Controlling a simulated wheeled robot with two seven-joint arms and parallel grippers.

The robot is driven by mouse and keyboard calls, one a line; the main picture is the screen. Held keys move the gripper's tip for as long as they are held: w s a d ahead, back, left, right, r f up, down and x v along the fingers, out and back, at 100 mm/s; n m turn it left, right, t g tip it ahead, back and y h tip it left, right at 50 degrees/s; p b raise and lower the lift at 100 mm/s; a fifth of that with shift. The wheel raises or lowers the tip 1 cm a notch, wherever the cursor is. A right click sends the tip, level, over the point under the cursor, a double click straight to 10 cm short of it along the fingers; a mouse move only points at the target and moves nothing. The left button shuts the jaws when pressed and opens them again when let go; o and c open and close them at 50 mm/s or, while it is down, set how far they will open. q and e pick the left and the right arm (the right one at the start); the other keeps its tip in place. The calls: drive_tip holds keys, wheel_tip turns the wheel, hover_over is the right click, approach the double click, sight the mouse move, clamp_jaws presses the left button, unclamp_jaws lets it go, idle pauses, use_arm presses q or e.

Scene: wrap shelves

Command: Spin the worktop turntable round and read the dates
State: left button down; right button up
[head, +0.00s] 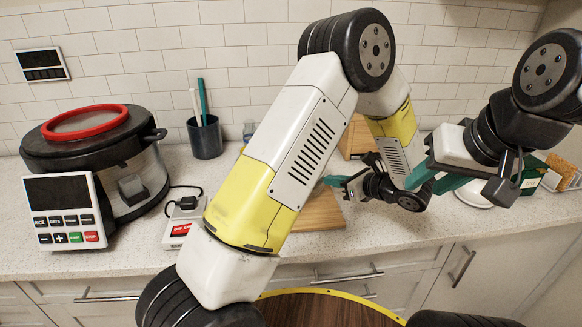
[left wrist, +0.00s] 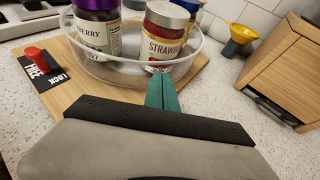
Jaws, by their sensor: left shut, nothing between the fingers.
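In the left wrist view a clear round turntable tray (left wrist: 108,72) sits on a wooden board (left wrist: 195,80). It carries a purple-lidded jar (left wrist: 97,35) whose label ends in "BERRY" and a silver-lidded jar (left wrist: 163,38) labelled "STRAWB". Small print is too blurred to read. A red knob (left wrist: 36,54) stands on a black FREE/LOCK plate. My left gripper (left wrist: 162,94) is shut and empty, its teal tips at the tray's near rim; I cannot tell if they touch. In the head view my arm hides the tray; the board (head: 320,214) shows. My right gripper (head: 437,180) is open and empty.
A cooker with a red ring lid (head: 85,122), a small white device (head: 182,225) and a pen cup (head: 205,137) stand left on the counter. A wooden box (left wrist: 280,75) stands right of the tray, with a yellow funnel-like thing (left wrist: 239,40) behind.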

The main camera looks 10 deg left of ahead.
sight(316, 188)
use_arm(q)
drive_tip(key=shift+s, duration=0.15)
drive_tip(key=shift+s+a, duration=0.3)
drive_tip(key=shift+s, duration=0.2)
drive_tip(key=shift+s+a, duration=0.3)
drive_tip(key=shift+s, duration=0.2)
drive_tip(key=shift+s+a, duration=0.25)
drive_tip(key=shift+s, duration=0.35)
drive_tip(key=shift+s+a, duration=0.1)
drive_tip(key=shift+s, duration=0.5)
